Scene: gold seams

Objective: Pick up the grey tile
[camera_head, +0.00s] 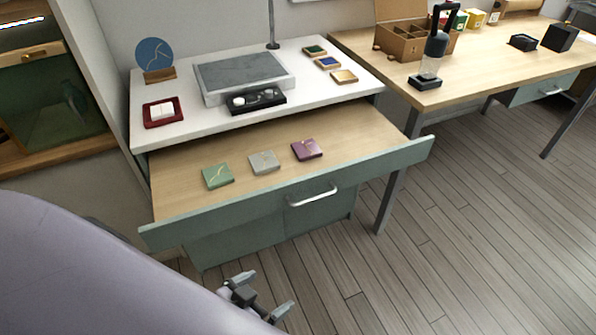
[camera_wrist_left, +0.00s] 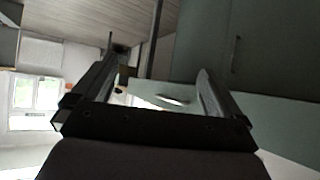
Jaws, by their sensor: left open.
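The grey tile (camera_head: 264,162) lies flat in the open drawer (camera_head: 350,128), in the middle of a row of three. A green tile (camera_head: 217,176) with a gold seam lies to its left and a purple tile (camera_head: 307,149) to its right. My left gripper (camera_head: 262,290) is open and empty, in front of the drawer and lower in the picture, well apart from the grey tile. Its two fingers also show in the left wrist view (camera_wrist_left: 158,88), spread with nothing between them. The grey tile cannot be made out in the left wrist view. My right gripper is not in view.
The drawer front (camera_head: 290,190) with its silver handle (camera_head: 312,196) stands between my left gripper and the tiles. Above the drawer, the white tabletop (camera_head: 190,118) holds a grey slab (camera_head: 243,73), a black tray (camera_head: 256,100) and small tiles. A wooden desk (camera_head: 480,63) stands right.

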